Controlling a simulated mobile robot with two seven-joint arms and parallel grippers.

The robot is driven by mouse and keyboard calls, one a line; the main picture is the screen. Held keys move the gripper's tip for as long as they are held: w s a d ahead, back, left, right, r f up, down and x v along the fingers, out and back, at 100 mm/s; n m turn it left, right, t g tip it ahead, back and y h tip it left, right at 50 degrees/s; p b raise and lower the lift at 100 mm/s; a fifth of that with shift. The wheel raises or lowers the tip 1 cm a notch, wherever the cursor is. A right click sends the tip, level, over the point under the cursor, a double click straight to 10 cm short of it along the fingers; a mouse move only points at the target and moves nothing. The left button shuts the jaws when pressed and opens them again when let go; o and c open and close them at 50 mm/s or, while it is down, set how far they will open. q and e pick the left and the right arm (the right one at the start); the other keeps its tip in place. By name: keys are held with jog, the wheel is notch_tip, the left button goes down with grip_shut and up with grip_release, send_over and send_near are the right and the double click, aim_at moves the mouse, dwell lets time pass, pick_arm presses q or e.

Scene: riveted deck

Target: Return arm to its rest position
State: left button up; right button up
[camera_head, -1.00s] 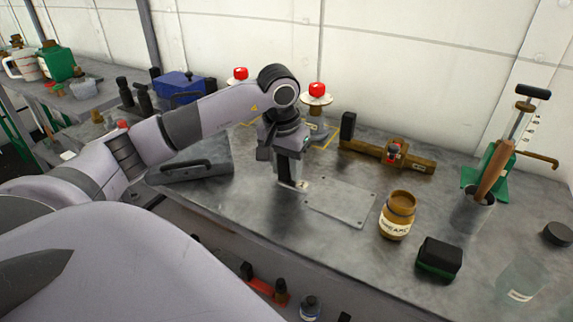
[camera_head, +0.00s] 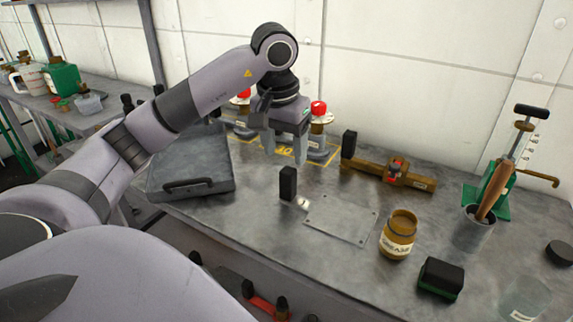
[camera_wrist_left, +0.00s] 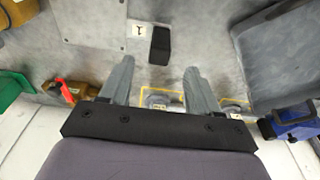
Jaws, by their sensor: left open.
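My left arm reaches in from the left in the head view. Its gripper (camera_head: 285,158) points down, open and empty, above the metal bench (camera_head: 330,260). In the left wrist view its two grey fingers are spread apart, with the gap between their tips (camera_wrist_left: 158,66) clear. A black upright block (camera_head: 288,184) stands on the bench below and in front of the gripper, apart from the fingers. It also shows beyond the fingertips in the left wrist view (camera_wrist_left: 160,44). My right gripper is in neither view.
A flat metal plate (camera_head: 338,220) lies right of the block. A brown jar (camera_head: 397,236), a black-and-green block (camera_head: 441,277), a brown wooden tool (camera_head: 385,172) and a metal cup (camera_head: 474,232) stand further right. A grey case (camera_head: 190,172) lies left. Red-topped fixtures (camera_head: 318,122) stand behind the gripper.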

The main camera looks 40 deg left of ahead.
pick_arm(q)
jog(key=shift+s+r, duration=0.1)
jog(key=shift+r, duration=0.8)
jog(key=shift+s, duration=0.1)
